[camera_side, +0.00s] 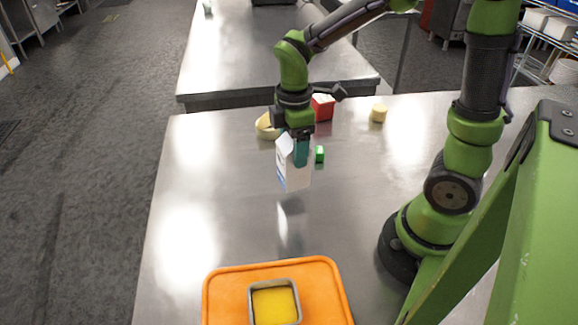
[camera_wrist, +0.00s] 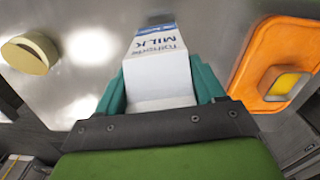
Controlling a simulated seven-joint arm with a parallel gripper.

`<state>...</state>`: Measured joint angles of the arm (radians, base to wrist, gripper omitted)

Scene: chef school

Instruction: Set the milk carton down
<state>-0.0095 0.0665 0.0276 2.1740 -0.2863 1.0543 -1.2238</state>
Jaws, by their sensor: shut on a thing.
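The milk carton (camera_side: 291,172) is white with blue print, and its lettering shows in the wrist view (camera_wrist: 165,55). My gripper (camera_side: 301,150) is shut on the carton, with one teal finger on each side of it in the wrist view (camera_wrist: 158,88). The carton hangs roughly upright, slightly tilted, and appears to be above the steel table (camera_side: 220,210), with a dim reflection below it. The carton's lower end is out of clear sight in the wrist view.
An orange tray (camera_side: 225,285) with a metal pan of yellow contents (camera_side: 274,304) lies at the table's front. Behind the carton are a green block (camera_side: 319,154), a red box (camera_side: 323,108), a beige round thing (camera_side: 266,127) and a yellow cylinder (camera_side: 378,113). The table's left middle is clear.

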